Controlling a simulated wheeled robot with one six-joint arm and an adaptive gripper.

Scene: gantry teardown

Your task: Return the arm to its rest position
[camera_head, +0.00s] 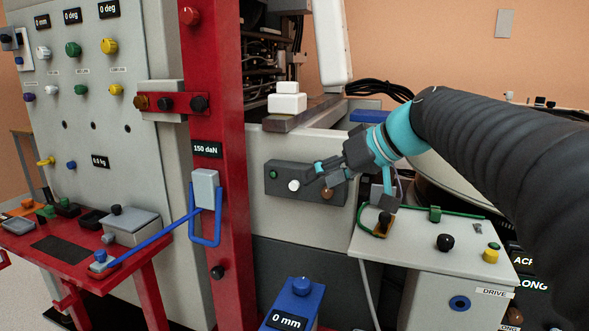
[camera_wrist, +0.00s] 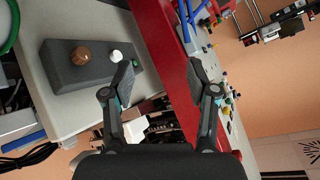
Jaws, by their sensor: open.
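My arm (camera_head: 490,150) is covered in a black ribbed sleeve and reaches in from the right in the head view. It ends in a turquoise wrist and my gripper (camera_head: 317,173). The gripper is open and empty, in front of the right part of a dark control box (camera_head: 281,173). The box has a green button (camera_head: 273,174), a white knob (camera_head: 294,185) and a brown knob (camera_head: 327,194). In the wrist view, the fingers of my gripper (camera_wrist: 158,80) are spread, with the box (camera_wrist: 70,72) to their left. I cannot tell whether a finger touches the box.
A red post (camera_head: 222,250) stands left of the gripper, with a blue-handled latch (camera_head: 205,190) on it. A grey cabinet (camera_head: 440,262) with knobs and a green cable stands below the arm. A red side table (camera_head: 85,265) is at the lower left. A white block (camera_head: 287,103) sits above the box.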

